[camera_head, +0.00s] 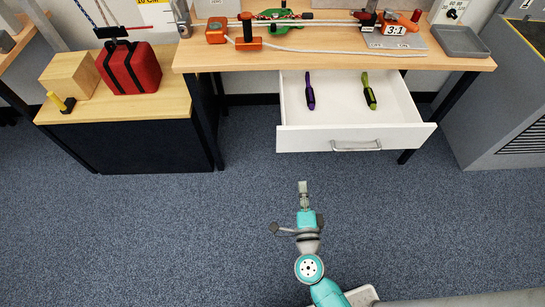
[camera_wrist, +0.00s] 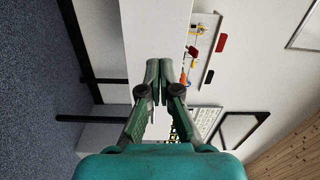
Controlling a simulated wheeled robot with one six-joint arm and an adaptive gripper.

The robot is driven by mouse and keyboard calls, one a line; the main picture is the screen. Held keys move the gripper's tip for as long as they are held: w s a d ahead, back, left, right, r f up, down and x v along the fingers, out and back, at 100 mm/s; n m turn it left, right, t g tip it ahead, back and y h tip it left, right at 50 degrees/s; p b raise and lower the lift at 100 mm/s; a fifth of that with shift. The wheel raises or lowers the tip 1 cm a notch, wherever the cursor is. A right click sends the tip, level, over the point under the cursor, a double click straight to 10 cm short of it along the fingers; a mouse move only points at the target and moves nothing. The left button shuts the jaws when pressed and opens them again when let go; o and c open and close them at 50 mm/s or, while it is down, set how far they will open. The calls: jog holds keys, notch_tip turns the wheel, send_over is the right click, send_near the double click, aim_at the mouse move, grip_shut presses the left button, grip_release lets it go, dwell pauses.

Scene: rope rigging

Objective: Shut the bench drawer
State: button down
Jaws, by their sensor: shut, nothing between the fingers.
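The white bench drawer (camera_head: 295,138) is pulled out under the bench in the head view. Its bar handle (camera_head: 356,146) is on the right half of the front panel. A purple-handled tool (camera_head: 310,92) and a green-handled tool (camera_head: 369,92) lie inside. My gripper (camera_head: 303,184) is in front of the drawer, below the left part of its front in the picture, apart from it. In the wrist view my gripper (camera_wrist: 159,66) is shut and empty, with a white panel, apparently the drawer front (camera_wrist: 155,28), beyond the fingertips.
The wooden bench top (camera_head: 300,61) carries rope rigging and an orange block (camera_head: 216,31). A low side table (camera_head: 180,97) at left holds a red bag (camera_head: 129,67) and a wooden block (camera_head: 70,75). A grey cabinet (camera_head: 490,100) stands at right. The blue carpet (camera_head: 200,230) before the drawer is clear.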

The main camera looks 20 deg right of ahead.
jog(key=w+a+m, duration=0.1)
jog(key=w+a, duration=0.1)
send_near(290, 142)
jog(key=x, duration=0.7)
jog(key=shift+w+r, duration=0.1)
jog(key=shift+r, duration=0.1)
jog(key=shift+d, duration=0.1)
